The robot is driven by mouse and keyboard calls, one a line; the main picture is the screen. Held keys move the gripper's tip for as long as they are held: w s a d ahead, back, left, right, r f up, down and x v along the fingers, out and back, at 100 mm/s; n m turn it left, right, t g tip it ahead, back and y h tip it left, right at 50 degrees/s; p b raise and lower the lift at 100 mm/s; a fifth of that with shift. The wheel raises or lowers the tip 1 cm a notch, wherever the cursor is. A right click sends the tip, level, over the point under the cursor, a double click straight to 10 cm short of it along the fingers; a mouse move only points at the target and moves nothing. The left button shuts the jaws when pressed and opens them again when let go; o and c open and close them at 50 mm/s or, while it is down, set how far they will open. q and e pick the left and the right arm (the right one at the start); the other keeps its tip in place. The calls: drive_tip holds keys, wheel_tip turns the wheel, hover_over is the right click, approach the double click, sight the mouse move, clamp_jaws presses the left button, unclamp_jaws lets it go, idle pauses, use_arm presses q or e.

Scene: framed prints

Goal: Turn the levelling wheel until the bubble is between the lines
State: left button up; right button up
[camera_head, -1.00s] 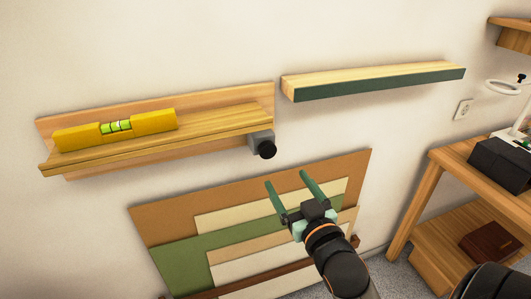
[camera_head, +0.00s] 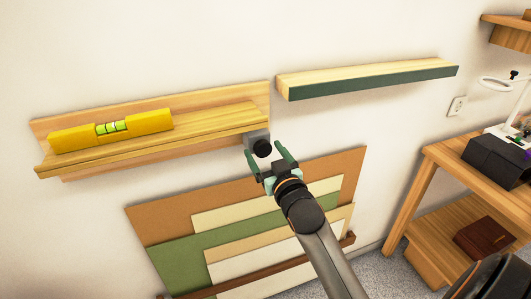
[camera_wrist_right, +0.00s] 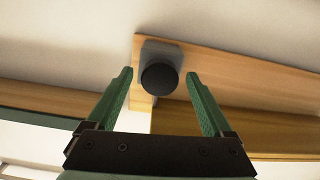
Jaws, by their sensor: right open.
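A yellow spirit level (camera_head: 72,139) lies on the wooden wall shelf (camera_head: 200,127). Its green vial (camera_head: 112,127) has dark lines; the bubble's exact place is too small to tell. The levelling wheel is a round black knob (camera_head: 262,148) on a grey block at the shelf's right end. My right gripper (camera_head: 265,159) is open just below the wheel. In the right wrist view the wheel (camera_wrist_right: 160,77) shows between the two green fingers, with gaps at both sides; I see no contact. My left gripper is not in view.
A second, green-fronted shelf (camera_head: 370,80) hangs to the right. Framed panels (camera_head: 170,225) lean against the wall below my gripper. A wooden table (camera_head: 440,152) with a black box (camera_head: 497,158) stands at the right.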

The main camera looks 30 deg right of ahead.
drive_tip(key=shift+c, duration=0.2)
drive_tip(key=c, duration=0.5)
clamp_jaws()
drive_tip(key=shift+r+n+p, duration=0.1)
drive_tip(key=shift+n+p, duration=0.8)
drive_tip(key=shift+p, duration=0.15)
drive_tip(key=shift+n+p, duration=1.2)
drive_tip(key=shift+n, duration=0.7)
